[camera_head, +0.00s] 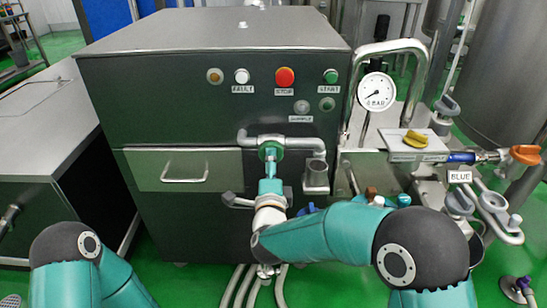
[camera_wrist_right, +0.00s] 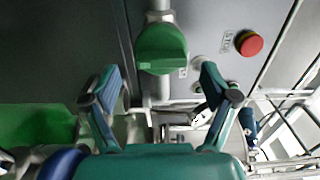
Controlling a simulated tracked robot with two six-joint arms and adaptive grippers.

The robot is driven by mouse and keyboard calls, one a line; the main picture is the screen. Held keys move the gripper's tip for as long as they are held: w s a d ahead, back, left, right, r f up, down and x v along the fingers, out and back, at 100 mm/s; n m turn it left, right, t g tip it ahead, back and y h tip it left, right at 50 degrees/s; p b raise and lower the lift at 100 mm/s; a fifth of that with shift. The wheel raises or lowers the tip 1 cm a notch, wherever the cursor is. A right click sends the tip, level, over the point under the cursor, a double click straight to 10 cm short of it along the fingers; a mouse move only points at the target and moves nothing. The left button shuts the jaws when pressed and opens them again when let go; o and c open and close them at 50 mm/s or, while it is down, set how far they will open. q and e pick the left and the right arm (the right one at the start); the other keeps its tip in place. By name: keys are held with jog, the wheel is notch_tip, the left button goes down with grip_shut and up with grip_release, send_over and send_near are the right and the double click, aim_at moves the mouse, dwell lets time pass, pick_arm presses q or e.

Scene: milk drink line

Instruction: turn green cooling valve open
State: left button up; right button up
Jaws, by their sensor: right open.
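The green cooling valve (camera_head: 271,150) sits on a short metal pipe on the front of the dark cabinet, below the buttons. In the right wrist view its green handle (camera_wrist_right: 162,48) is a thick block across the pipe. My right gripper (camera_head: 270,168) is just in front of the valve and partly covers it. In the wrist view its two fingers (camera_wrist_right: 160,85) are spread apart with nothing between them. The handle lies just beyond the fingertips, in line with the gap, and appears untouched. Only my left arm's links show at the lower left; its gripper is out of view.
The red stop button (camera_head: 285,77) is above the valve, between white and green buttons. A metal cup-like fitting (camera_head: 316,176) stands right of the valve. A drawer (camera_head: 184,170) is to the left.

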jog(key=shift+w, duration=2.05)
